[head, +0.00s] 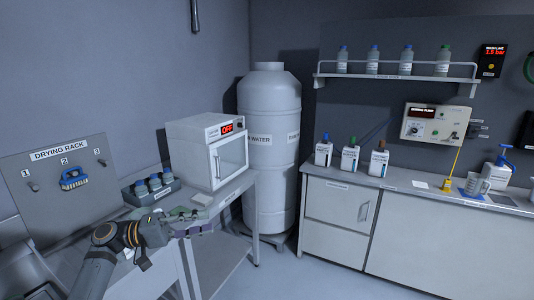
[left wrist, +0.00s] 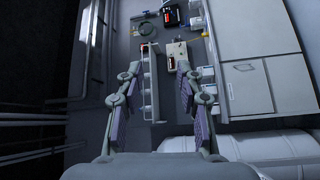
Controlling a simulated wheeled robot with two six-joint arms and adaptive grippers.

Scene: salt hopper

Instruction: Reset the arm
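My left arm comes in from the lower left in the head view, and its left gripper (head: 192,222) is over the left bench, in front of the bottle rack. In the left wrist view the left gripper (left wrist: 157,82) has its two padded fingers well apart, with nothing between them. That view looks across the room, turned on its side. My right gripper is in neither view.
A white oven (head: 208,152) reading OFF and a rack of bottles (head: 150,186) stand on the left bench. A drying rack board (head: 65,158) holds a blue brush (head: 74,180). A tall water tank (head: 268,150) fills the corner. A counter (head: 430,240) runs right.

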